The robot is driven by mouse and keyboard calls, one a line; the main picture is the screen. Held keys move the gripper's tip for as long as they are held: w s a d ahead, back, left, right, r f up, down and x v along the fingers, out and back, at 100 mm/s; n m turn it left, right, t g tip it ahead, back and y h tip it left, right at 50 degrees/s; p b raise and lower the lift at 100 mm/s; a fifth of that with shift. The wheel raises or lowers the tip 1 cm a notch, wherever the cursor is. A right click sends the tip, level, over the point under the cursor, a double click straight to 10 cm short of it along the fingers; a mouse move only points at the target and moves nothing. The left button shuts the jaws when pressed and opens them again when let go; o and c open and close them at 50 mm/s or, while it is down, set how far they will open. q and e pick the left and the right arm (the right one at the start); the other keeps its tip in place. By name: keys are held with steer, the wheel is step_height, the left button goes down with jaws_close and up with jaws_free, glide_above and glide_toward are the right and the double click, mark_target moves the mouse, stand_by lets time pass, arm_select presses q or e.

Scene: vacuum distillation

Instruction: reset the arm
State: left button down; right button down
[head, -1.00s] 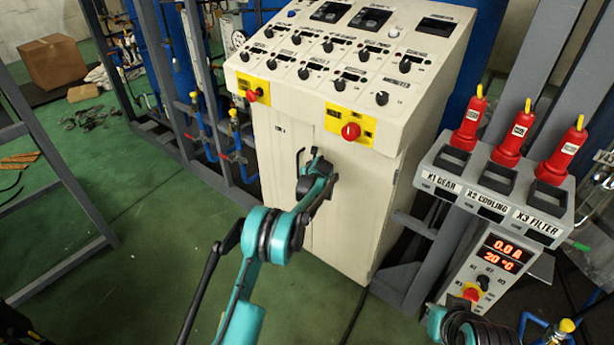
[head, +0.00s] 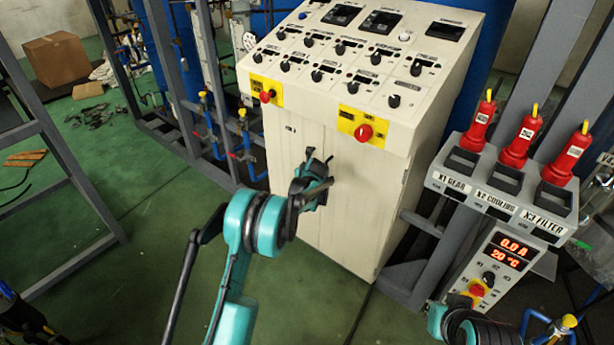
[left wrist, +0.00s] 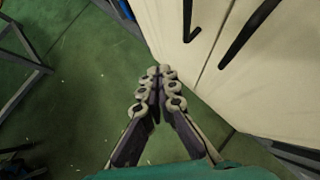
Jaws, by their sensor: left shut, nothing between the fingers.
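My left arm reaches up from the bottom middle of the head view to the front of the cream control cabinet (head: 345,220). Its dark wrist end overlaps the cabinet doors, so the fingertips are hard to make out there. In the left wrist view my left gripper (left wrist: 160,72) is shut and empty, its pale ringed fingertips together over the green floor. The cabinet doors show just to its right, with two black handles (left wrist: 248,33). I cannot tell whether the tips touch the cabinet. Part of my right arm shows at the bottom right of the head view; its gripper is out of view.
At right, several red-handled plugs (head: 516,143) stand in a labelled rack (head: 500,197) above a box reading 0.0 A and 20 °C (head: 498,265). Grey frames (head: 50,160) stand left. Green floor is clear between.

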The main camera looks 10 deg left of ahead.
arm_select(q)
steer(key=s+d+r+n+h, duration=0.2)
steer(key=s+r+n, duration=1.2)
steer(key=s+r, duration=0.7)
steer(key=s+d+f+n+h, duration=0.1)
steer(key=s+d+f+n, duration=0.1)
steer(key=s+n, duration=0.6)
steer(key=s+d+f+n+h, duration=0.1)
steer(key=s+f+n, duration=0.2)
steer(key=s+n, duration=0.5)
steer(key=s, duration=1.1)
steer(key=shift+s+d+f+g, duration=0.2)
steer(key=shift+d+g, duration=0.1)
steer(key=shift+d, duration=0.1)
steer(key=c, duration=2.3)
jaws_free()
